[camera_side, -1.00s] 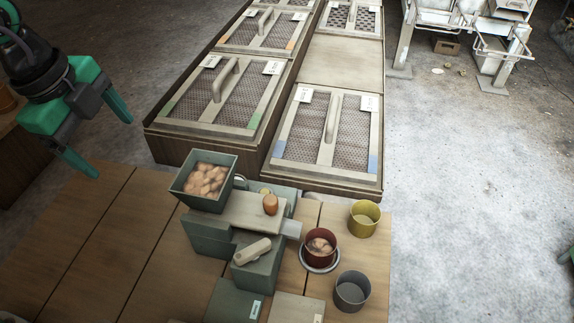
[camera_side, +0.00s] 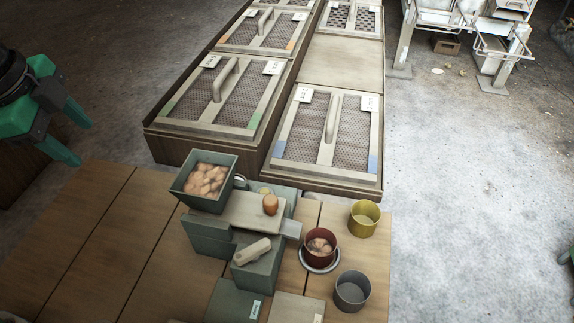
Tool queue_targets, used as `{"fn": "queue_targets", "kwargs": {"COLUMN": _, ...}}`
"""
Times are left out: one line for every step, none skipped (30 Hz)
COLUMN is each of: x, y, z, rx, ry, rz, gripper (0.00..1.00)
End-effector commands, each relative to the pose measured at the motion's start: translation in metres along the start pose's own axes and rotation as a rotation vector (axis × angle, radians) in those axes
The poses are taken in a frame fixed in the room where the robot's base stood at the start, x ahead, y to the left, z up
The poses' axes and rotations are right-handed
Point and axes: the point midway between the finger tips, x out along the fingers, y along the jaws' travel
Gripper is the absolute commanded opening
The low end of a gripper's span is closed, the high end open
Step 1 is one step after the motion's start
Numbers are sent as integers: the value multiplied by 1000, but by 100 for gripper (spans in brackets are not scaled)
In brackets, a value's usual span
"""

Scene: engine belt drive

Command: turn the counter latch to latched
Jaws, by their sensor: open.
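A green counter machine (camera_side: 207,238) stands on the wooden table. A pale, rounded bar (camera_side: 253,250) lies slantwise on its front block and looks like the counter latch. I cannot tell from this view whether it is latched. A green hopper (camera_side: 186,192) full of brown eggs sits at the machine's upper left. A single brown egg (camera_side: 270,205) is on the pale top plate (camera_side: 240,212). My gripper (camera_side: 80,143) is open and empty at the far left, well away from the machine. Its two green fingers point right.
A dark red pot (camera_side: 320,234) with eggs stands on a plate right of the machine, between a yellow pot (camera_side: 364,226) and a grey pot (camera_side: 352,300). Covered crates (camera_side: 369,191) stand behind. The left of the table (camera_side: 90,250) is clear.

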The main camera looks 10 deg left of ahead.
Motion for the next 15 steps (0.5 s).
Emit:
{"fn": "queue_targets", "kwargs": {"x": -3, "y": -1, "z": -1, "rx": 1, "ry": 1, "rz": -2, "gripper": 43}}
{"fn": "queue_targets", "kwargs": {"x": -5, "y": -1, "z": -1, "rx": 1, "ry": 1, "rz": -2, "gripper": 37}}
{"fn": "queue_targets", "kwargs": {"x": -8, "y": -2, "z": -2, "rx": 1, "ry": 1, "rz": -2, "gripper": 37}}
{"fn": "queue_targets", "kwargs": {"x": -12, "y": -3, "z": -3, "rx": 1, "ry": 2, "rz": -2, "gripper": 37}}
{"fn": "queue_targets", "kwargs": {"x": -15, "y": -4, "z": -4, "rx": 1, "ry": 3, "rz": -3, "gripper": 37}}
{"fn": "queue_targets", "kwargs": {"x": -21, "y": -5, "z": -4, "rx": 1, "ry": 2, "rz": -3, "gripper": 37}}
{"fn": "queue_targets", "kwargs": {"x": -26, "y": -7, "z": -5, "rx": 1, "ry": 3, "rz": -4, "gripper": 37}}
{"fn": "queue_targets", "kwargs": {"x": -29, "y": -7, "z": -6, "rx": 1, "ry": 2, "rz": -2, "gripper": 37}}
{"fn": "queue_targets", "kwargs": {"x": -34, "y": -8, "z": -7, "rx": 1, "ry": 3, "rz": -3, "gripper": 37}}
{"fn": "queue_targets", "kwargs": {"x": -38, "y": -10, "z": -8, "rx": 1, "ry": 3, "rz": -3, "gripper": 37}}
{"fn": "queue_targets", "kwargs": {"x": -43, "y": -10, "z": -8, "rx": 1, "ry": 2, "rz": -3, "gripper": 37}}
{"fn": "queue_targets", "kwargs": {"x": -49, "y": -12, "z": -10, "rx": 1, "ry": 3, "rz": -4, "gripper": 37}}
{"fn": "queue_targets", "kwargs": {"x": -48, "y": -11, "z": -14, "rx": -4, "ry": -1, "rz": 6, "gripper": 37}}
{"fn": "queue_targets", "kwargs": {"x": -47, "y": -12, "z": -19, "rx": -13, "ry": -2, "rz": 12, "gripper": 37}}
{"fn": "queue_targets", "kwargs": {"x": -47, "y": -12, "z": -25, "rx": -23, "ry": -3, "rz": 20, "gripper": 37}}
